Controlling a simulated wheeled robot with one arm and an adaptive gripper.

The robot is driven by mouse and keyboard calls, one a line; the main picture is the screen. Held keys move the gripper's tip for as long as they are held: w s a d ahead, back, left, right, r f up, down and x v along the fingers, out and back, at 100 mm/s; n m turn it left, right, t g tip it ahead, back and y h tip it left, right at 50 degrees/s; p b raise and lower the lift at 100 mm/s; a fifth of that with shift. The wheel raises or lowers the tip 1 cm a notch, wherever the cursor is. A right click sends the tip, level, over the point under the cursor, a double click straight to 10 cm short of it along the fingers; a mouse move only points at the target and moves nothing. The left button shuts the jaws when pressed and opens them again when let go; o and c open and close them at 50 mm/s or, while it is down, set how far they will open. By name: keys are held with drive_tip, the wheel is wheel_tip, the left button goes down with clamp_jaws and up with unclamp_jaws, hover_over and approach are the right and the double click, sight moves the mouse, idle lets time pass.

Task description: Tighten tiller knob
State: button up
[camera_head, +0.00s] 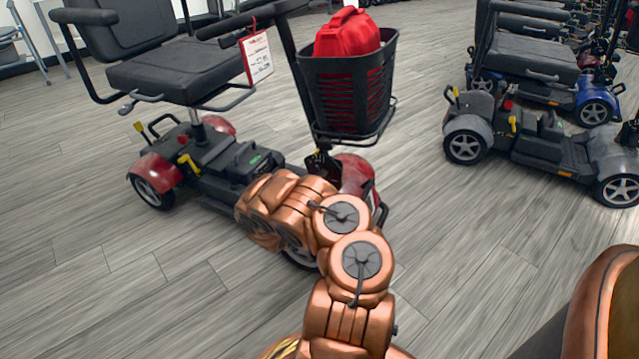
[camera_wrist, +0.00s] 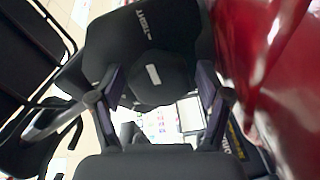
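The scooter's tiller (camera_head: 292,75) rises from the front of a red-fendered scooter (camera_head: 225,155). My copper arm reaches low toward the tiller's base; my gripper is hidden behind the arm and scooter in the head view. In the wrist view, a dark faceted knob (camera_wrist: 155,82) with a short white mark lies between the fingertips of my gripper (camera_wrist: 158,85). A dark part (camera_wrist: 140,35) above it carries white lettering that seems to read "TIGHT". The fingers stand apart on either side of the knob. I cannot tell whether either pad touches it.
A glossy red panel (camera_wrist: 275,90) is close on the right of my gripper. A black basket (camera_head: 345,85) with a red bag (camera_head: 347,33) hangs above. The seat (camera_head: 175,70) stands left. A grey scooter (camera_head: 540,135) stands right, with open floor (camera_head: 450,230) between.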

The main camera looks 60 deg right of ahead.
idle(0.3)
drive_tip(key=shift+a, duration=0.85)
drive_tip(key=shift+s+a, duration=0.3)
drive_tip(key=shift+a, duration=1.4)
drive_tip(key=shift+s+a, duration=0.25)
drive_tip(key=shift+a, duration=1.45)
drive_tip(key=shift+s+a, duration=0.3)
drive_tip(key=shift+a, duration=1.4)
